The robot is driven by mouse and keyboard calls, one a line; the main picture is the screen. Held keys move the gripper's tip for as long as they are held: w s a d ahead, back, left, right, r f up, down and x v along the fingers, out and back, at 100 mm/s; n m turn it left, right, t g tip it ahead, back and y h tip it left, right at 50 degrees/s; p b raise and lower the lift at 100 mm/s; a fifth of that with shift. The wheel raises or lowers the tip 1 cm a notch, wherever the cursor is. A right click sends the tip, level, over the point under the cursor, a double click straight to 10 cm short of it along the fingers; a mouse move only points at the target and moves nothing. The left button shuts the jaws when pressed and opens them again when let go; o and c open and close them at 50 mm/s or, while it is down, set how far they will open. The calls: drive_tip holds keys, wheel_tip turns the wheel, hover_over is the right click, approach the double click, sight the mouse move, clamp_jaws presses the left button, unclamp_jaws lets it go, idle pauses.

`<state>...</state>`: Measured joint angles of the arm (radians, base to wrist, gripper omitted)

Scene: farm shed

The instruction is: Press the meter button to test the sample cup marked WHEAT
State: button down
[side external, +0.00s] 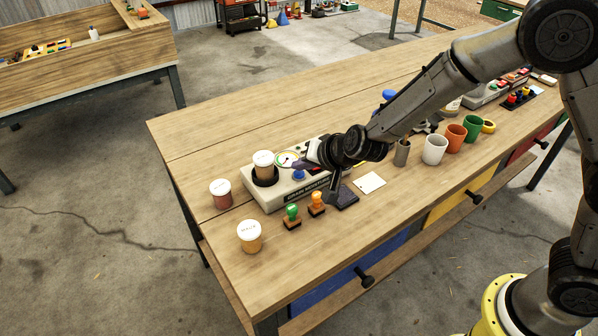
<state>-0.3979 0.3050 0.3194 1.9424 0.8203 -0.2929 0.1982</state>
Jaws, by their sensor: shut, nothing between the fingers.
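The grain moisture meter (282,193) is a pale box near the left end of the bench, with a dial (287,159) and a blue button (298,175). A white-lidded sample cup (264,159) with tan contents stands upright in its round dark well. Another lidded cup with reddish contents (220,194) stands left of the meter, and one with yellow-orange contents (249,237) stands in front. The lid lettering is too small to read surely. My gripper (334,190) is shut and empty, pointing down at the meter's right end, right of the blue button; my wrist hides part of the panel.
Green (292,216) and orange (317,204) stamps and a dark pad (346,196) lie before the meter. A white card (370,183), a metal cup (402,153) and several coloured mugs (434,150) stand to the right.

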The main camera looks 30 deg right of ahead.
sight(301, 180)
drive_tip(key=shift+f, duration=0.45)
idle(0.7)
drive_tip(key=shift+r, duration=0.85)
drive_tip(key=shift+r, duration=2.5)
